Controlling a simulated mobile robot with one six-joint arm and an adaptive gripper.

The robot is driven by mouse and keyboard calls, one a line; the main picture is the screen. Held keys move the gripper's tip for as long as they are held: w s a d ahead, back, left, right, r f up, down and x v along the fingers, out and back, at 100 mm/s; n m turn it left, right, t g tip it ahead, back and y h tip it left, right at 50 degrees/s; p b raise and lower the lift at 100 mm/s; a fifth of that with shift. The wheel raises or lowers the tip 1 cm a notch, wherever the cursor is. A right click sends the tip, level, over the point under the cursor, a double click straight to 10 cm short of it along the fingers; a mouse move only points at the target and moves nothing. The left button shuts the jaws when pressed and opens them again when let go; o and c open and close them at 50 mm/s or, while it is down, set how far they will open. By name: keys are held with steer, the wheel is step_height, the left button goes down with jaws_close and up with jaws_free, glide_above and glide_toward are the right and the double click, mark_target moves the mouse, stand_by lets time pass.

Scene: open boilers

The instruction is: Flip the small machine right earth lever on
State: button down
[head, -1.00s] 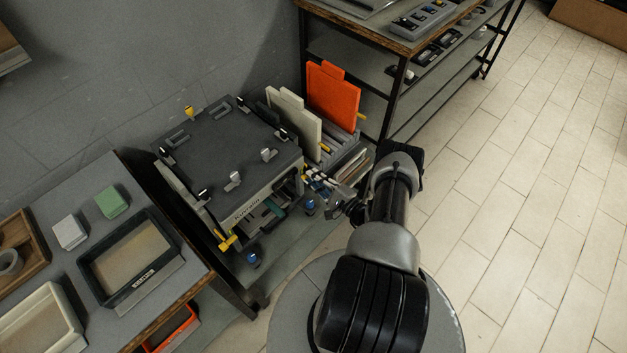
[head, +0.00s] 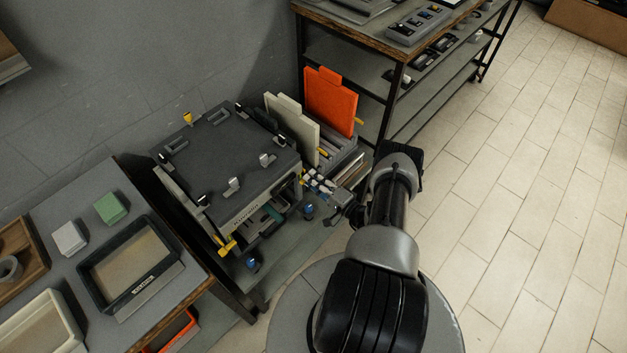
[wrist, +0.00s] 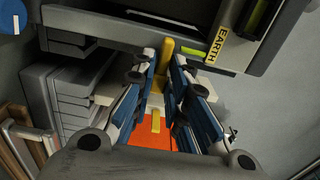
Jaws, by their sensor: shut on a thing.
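The small machine (head: 238,150) is a dark-topped box with clamps on its top, standing on a low shelf left of my arm. In the wrist view, its front edge carries a yellow EARTH label (wrist: 214,46). A yellow lever (wrist: 167,47) hangs beside that label. My gripper (wrist: 163,62) has its blue-padded fingers on either side of the lever and is shut on it. In the head view my gripper (head: 318,184) is at the machine's right front corner, where the lever is largely hidden. Another yellow lever (head: 227,246) shows at the left front corner.
White (head: 292,128) and orange (head: 331,100) upright panels stand close behind my gripper. A blue knob (head: 308,211) is just below it. A table with trays (head: 180,268) is at the left, a shelf rack (head: 395,75) at the back right. The tiled floor at right is clear.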

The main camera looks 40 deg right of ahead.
steer(key=c, duration=1.6)
jaws_free()
steer(key=shift+o, duration=0.2)
steer(key=s+d, duration=0.1)
steer(key=s, duration=1.1)
